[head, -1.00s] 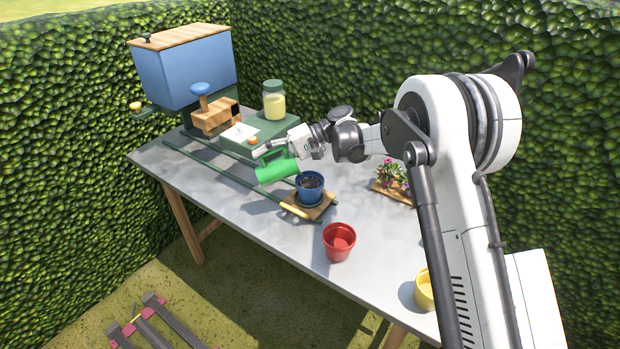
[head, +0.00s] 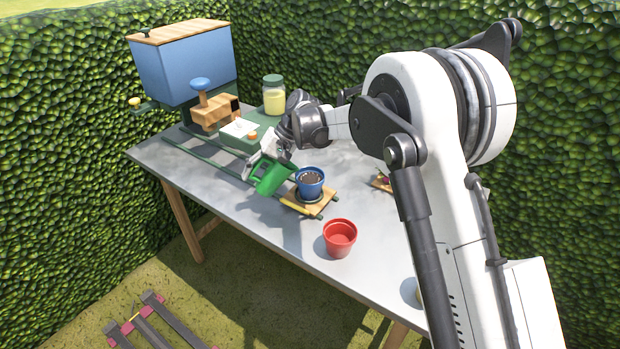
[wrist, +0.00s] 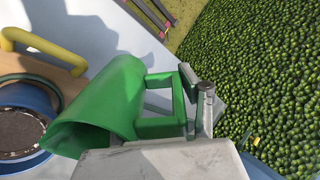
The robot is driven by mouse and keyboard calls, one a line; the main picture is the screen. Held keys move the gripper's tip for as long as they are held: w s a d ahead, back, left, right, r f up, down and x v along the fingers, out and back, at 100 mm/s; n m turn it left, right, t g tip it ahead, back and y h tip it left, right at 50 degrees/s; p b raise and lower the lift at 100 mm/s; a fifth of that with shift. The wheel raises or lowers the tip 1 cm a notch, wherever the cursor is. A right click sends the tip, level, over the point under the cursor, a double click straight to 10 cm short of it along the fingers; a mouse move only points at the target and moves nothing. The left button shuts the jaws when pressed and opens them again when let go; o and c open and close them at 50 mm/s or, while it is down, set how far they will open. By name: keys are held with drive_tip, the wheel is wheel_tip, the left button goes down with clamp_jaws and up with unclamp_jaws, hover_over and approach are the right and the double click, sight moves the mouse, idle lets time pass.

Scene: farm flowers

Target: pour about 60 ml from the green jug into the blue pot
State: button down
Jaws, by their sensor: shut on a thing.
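The green jug (head: 273,178) is in my gripper (head: 268,155), which is shut on its handle. In the head view the jug is tilted partly, its body just left of the blue pot (head: 310,184). The blue pot stands upright on a wooden board and has dark soil in it. In the wrist view the jug (wrist: 105,105) is held by its handle, with its wide mouth towards the blue pot (wrist: 38,97) at the left edge. No liquid stream shows, and the inside of the jug is too dark to tell its level.
The wooden board (head: 320,207) has a yellow handle and sits on green rails (head: 215,158). A red pot (head: 340,236) stands in front to the right. A jar (head: 274,95) and a blue hopper (head: 185,70) stand at the back. The table's front left is clear.

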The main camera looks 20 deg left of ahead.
drive_tip(key=a+f+t+h, duration=0.1)
drive_tip(key=s+a+f+t+h+b, duration=0.1)
drive_tip(key=f+h, duration=0.1)
drive_tip(key=s+a+f+t+h+b, duration=0.1)
drive_tip(key=shift+a+f+h, duration=0.15)
drive_tip(key=shift+f+h, duration=0.25)
drive_tip(key=shift+s+a+f+t+h+b, duration=0.15)
drive_tip(key=shift+a+f+t+h+b, duration=0.1)
drive_tip(key=shift+f+t+h+b, duration=0.5)
drive_tip(key=shift+r+g, duration=0.15)
drive_tip(key=shift+g, duration=0.1)
idle(1.9)
